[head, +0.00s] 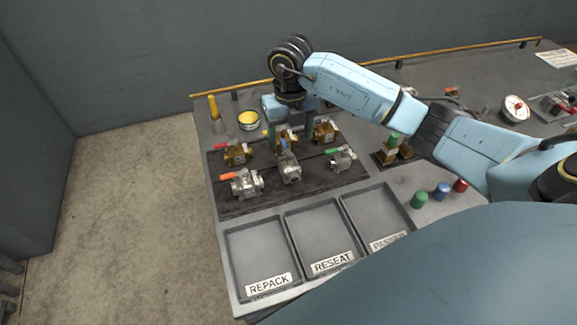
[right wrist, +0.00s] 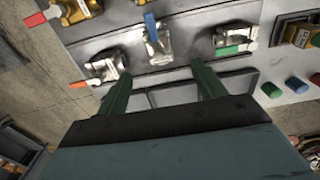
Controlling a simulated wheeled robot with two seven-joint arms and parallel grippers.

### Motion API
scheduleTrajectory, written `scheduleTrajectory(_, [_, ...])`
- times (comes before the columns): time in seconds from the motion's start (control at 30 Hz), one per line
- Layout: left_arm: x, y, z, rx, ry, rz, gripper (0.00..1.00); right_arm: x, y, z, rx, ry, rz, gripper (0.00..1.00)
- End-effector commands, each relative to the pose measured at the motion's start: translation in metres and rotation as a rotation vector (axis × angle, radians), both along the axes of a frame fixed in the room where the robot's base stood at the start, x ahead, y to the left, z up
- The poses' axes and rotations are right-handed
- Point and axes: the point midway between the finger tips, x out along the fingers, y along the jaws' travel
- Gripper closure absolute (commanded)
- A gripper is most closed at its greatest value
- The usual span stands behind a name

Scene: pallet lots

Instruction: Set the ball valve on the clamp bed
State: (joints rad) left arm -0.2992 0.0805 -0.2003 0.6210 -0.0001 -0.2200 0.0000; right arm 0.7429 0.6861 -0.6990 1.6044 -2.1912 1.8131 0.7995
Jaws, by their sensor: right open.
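My right gripper (head: 289,136) is open and empty, pointing down over the dark mat (head: 229,206). It is above the back part of the valve group. A steel ball valve with a blue handle (head: 290,172) stands in the middle of the front row; in the right wrist view the blue-handled valve (right wrist: 159,46) shows beyond the gap between the fingers (right wrist: 160,70). Steel valves with an orange handle (head: 246,186) and a green handle (head: 342,159) flank it. Brass valves (head: 237,154) form the back row, one partly hidden by my gripper. I cannot tell surely which fixture is the clamp bed.
Three trays, labelled REPACK (head: 262,256), RESEAT (head: 325,239) and PASSED (head: 378,211), lie empty in front. Green, blue and red caps (head: 441,191), a small fixture (head: 395,153), a gauge (head: 516,107) and a metal device (head: 556,105) are to the right.

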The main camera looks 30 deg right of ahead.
Motion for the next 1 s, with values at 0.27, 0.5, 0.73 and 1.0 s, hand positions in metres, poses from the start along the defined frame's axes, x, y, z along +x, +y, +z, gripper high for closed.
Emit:
scheduleTrajectory(0.27, [-0.001, 0.0, 0.0, 0.0, 0.001, 0.0, 0.64, 0.0, 0.001, -0.047, 0.003, 0.001, 0.001, 0.31])
scheduleTrajectory(0.5, [-0.001, 0.0, 0.002, 0.0, 0.002, 0.0, 0.64, 0.0, 0.002, -0.066, 0.005, 0.003, 0.001, 0.31])
scheduleTrajectory(0.73, [-0.001, 0.0, 0.004, 0.0, 0.002, 0.0, 0.64, 0.002, 0.002, -0.099, 0.005, 0.002, 0.003, 0.31])
scheduleTrajectory(1.0, [-0.002, 0.0, 0.004, 0.0, 0.003, 0.0, 0.64, 0.002, 0.001, -0.105, 0.004, -0.001, 0.003, 0.31])
